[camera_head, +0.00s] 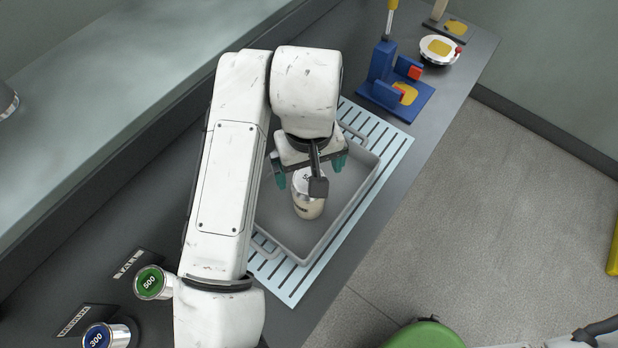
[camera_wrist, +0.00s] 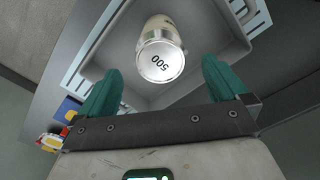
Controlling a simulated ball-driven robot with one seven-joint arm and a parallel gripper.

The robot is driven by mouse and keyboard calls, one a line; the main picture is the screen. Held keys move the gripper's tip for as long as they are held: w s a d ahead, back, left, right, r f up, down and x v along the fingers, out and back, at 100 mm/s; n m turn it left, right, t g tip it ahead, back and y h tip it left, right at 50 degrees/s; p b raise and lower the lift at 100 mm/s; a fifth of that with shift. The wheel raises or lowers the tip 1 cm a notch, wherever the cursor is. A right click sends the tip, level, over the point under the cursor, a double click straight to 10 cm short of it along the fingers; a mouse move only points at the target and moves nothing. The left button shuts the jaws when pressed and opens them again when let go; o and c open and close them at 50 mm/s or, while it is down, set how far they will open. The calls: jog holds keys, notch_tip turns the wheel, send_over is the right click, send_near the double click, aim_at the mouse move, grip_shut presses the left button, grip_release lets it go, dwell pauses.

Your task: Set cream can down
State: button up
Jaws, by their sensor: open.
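The cream can (camera_head: 308,206) stands in a grey tray (camera_head: 330,229) in the head view. My gripper (camera_head: 311,172) is open above the tray. Its two green fingers are wide apart in the wrist view (camera_wrist: 160,82), and neither appears to touch the can. My arm hides the left part of the tray, and the wrist parts cover some of the can's top in the head view.
The tray sits on a pale slotted rack (camera_head: 291,287). A blue fixture with a yellow handle (camera_head: 393,82) stands behind it, with a round white device (camera_head: 439,50) beyond. A green-lidded can (camera_head: 153,282) and a blue-lidded can (camera_head: 105,337) stand at lower left. A green stool (camera_head: 425,335) is at the bottom.

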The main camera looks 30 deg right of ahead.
jog(key=shift+r, duration=1.7)
